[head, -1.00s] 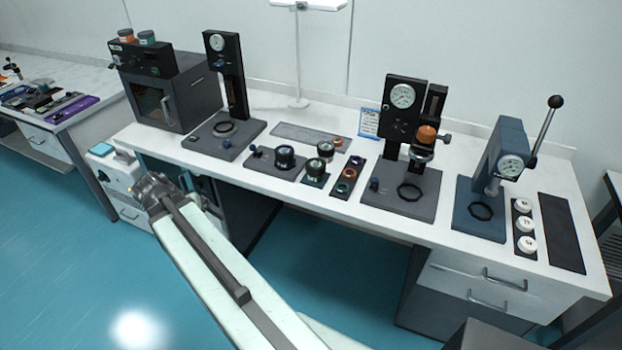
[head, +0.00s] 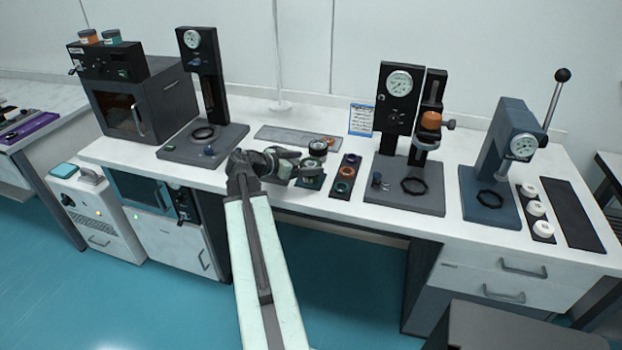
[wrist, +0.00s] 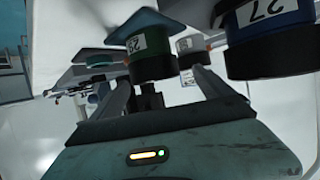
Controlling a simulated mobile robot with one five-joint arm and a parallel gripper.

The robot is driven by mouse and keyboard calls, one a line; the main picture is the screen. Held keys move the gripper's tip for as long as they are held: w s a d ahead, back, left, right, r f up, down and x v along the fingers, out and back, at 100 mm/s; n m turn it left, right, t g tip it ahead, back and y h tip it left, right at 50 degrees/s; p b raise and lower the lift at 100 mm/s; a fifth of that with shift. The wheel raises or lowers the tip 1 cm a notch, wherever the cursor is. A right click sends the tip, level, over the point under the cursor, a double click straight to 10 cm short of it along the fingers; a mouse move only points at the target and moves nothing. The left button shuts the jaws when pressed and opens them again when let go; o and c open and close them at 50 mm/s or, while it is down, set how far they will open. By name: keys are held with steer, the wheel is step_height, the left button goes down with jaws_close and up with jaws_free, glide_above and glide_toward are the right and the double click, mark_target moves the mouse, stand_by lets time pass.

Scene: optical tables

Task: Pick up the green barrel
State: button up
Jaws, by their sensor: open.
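The green barrel (wrist: 152,67) is a dark, short cylinder with a green band and a white number label. In the wrist view it shows in the upper middle, between and beyond the spread fingers. It also shows in the head view (head: 317,148), partly hidden by my gripper. My gripper (head: 300,163) is open and empty, low at the bench's front edge, beside the barrel. Its two fingers also show in the wrist view (wrist: 160,84). I cannot tell whether they touch the barrel.
A blue-banded barrel (wrist: 268,45) marked 27 is close on the right in the wrist view. A dark strip with coloured rings (head: 346,173) lies right of the green barrel. A gauge stand (head: 398,110) rises further right, another stand (head: 205,80) to the left.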

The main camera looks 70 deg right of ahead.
steer(key=b+x, duration=0.2)
steer(key=x, duration=0.3)
steer(key=shift+s+d+f, duration=0.15)
steer(key=shift+s+f, duration=0.05)
steer(key=shift+s, duration=0.15)
steer(key=shift+r, duration=0.1)
